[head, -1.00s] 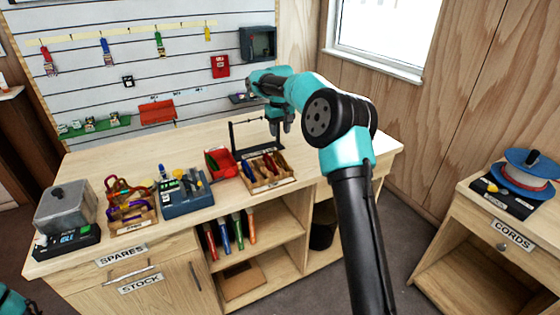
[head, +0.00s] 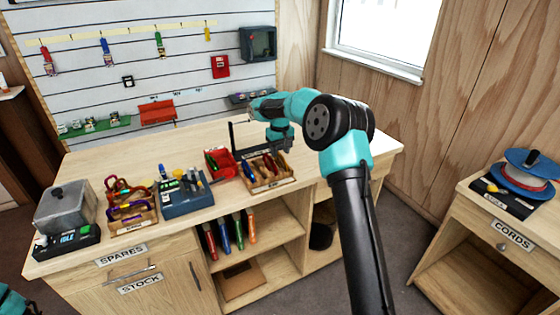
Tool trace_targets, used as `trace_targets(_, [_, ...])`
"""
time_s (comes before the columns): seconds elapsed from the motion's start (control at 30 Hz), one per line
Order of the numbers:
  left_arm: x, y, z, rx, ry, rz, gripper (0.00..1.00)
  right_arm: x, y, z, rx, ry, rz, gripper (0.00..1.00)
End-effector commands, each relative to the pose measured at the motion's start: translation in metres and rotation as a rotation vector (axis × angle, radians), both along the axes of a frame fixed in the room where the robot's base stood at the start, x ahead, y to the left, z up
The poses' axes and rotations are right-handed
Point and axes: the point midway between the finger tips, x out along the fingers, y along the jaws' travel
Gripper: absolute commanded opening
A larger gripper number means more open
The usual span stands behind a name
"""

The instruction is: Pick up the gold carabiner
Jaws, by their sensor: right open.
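My right gripper (head: 284,149) is open, pointing down just above the back right of this tray. It hides part of the tray's back, and I see nothing between its fingers. My left gripper is out of view.
The bench top (head: 345,148) is clear to the right.

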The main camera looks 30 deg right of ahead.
Motion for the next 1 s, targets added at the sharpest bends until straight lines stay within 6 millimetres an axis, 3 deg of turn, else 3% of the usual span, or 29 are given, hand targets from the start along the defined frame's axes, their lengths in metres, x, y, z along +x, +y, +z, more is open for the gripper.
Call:
trace_targets(0.23, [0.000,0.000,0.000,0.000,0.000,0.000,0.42,0.000,0.000,-0.033,0.001,0.004,0.001,0.43])
trace_targets(0.4, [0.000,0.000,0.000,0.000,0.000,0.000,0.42,0.000,0.000,-0.047,0.001,0.001,0.000,0.43])
trace_targets(0.87, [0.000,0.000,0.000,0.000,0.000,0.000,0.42,0.000,0.000,-0.048,0.000,0.001,0.000,0.43])
trace_targets(1.0, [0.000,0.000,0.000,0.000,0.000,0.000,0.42,0.000,0.000,-0.048,0.000,0.001,0.000,0.31])
